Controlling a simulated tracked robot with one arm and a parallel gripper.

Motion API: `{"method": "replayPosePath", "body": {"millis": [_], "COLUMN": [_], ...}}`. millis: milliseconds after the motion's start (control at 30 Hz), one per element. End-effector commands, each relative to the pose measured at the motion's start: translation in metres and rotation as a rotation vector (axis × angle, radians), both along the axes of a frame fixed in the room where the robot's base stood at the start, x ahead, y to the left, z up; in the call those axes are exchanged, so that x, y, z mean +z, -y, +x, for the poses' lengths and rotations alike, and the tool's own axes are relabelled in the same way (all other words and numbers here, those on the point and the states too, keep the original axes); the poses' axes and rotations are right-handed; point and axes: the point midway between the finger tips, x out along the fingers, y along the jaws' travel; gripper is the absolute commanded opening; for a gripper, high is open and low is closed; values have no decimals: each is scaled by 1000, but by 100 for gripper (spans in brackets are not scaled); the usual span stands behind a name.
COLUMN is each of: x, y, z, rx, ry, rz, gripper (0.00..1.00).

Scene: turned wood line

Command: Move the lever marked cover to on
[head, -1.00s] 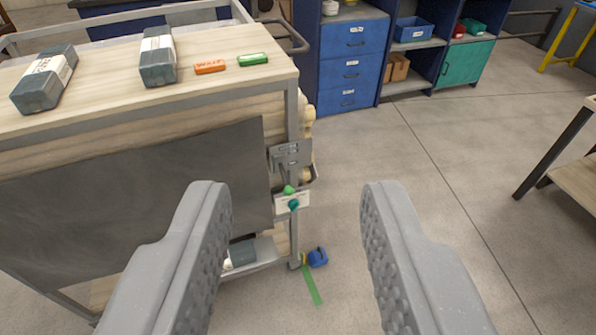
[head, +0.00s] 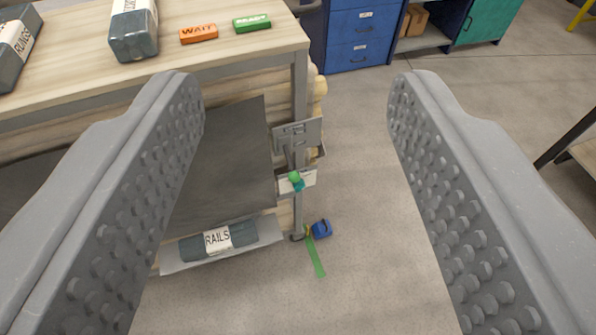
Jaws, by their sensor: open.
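A small lever with a green knob (head: 296,181) sits on the right end of the wooden-topped cart, below a grey slotted metal plate (head: 298,135). A pale tag (head: 307,180) is beside the knob; its marking is too small to read. A dark grey sheet (head: 228,165) hangs on the cart's near side, left of the lever. My gripper (head: 292,90) is open and empty, its two grey studded fingers wide apart. The lever appears between the fingers in the picture, apart from both. The left finger hides part of the sheet.
The cart top (head: 75,60) bears labelled dark bundles (head: 133,30), an orange WAIT block (head: 198,34) and a green block (head: 252,22). A RAILS bundle (head: 218,240) lies on a low shelf. A blue object (head: 321,228) and green strip (head: 316,258) are on the floor.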

Motion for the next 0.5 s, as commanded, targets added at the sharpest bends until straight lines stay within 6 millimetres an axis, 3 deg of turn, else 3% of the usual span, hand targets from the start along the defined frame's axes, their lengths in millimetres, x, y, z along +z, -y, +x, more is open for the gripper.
{"method": "replayPosePath", "body": {"millis": [267, 500], "x": [-96, -211], "y": [31, 54], "z": [107, 190], "rx": [-42, -23], "ry": [13, 46], "rz": [-31, -53], "gripper": [50, 50]}}
